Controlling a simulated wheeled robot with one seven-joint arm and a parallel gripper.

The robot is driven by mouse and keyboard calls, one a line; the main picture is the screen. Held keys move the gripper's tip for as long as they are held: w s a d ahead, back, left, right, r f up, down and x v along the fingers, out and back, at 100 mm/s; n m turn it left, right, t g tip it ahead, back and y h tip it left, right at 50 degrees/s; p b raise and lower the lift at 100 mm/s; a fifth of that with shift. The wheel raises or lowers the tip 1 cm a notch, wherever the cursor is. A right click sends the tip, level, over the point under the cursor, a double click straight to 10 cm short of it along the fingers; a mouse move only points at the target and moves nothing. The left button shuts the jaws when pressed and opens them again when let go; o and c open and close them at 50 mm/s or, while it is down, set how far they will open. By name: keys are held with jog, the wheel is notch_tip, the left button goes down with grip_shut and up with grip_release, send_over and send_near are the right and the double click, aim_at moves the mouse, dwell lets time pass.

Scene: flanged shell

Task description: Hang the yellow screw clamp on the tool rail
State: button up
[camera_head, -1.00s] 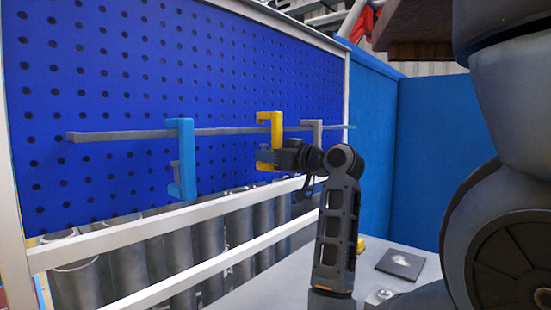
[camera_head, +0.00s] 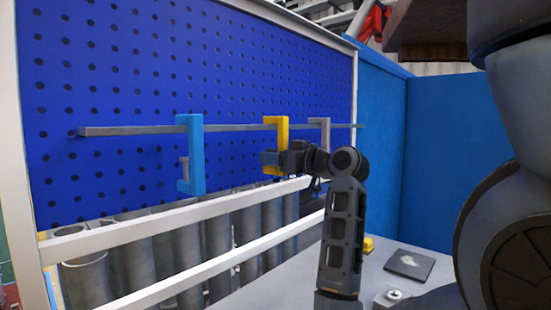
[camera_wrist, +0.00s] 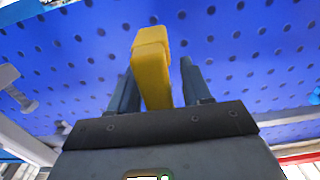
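The yellow screw clamp (camera_head: 283,135) is at the tool rail (camera_head: 235,128), between the blue clamp and the grey clamp. Its top hook reaches over the rail, and its lower part is partly hidden by my gripper. My gripper (camera_head: 268,158) is at the clamp's lower part, below the rail. In the wrist view the yellow clamp (camera_wrist: 152,65) stands between the two fingers of my gripper (camera_wrist: 160,85), with a visible gap on the right side and a narrow one on the left. The fingers look open around it.
A blue clamp (camera_head: 195,150) hangs on the rail to the left and a grey clamp (camera_head: 325,130) to the right. The blue pegboard (camera_head: 120,80) stands behind. White bars (camera_head: 140,233) run below. A dark plate (camera_head: 410,264) and a small yellow item (camera_head: 368,243) lie on the bench.

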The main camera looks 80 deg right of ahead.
jog(key=shift+o, duration=0.7)
jog(key=shift+s+a+f, duration=0.1)
jog(key=shift+s, duration=0.2)
jog(key=b+v, duration=0.1)
jog(key=v, duration=0.6)
jog(key=shift+s, duration=0.1)
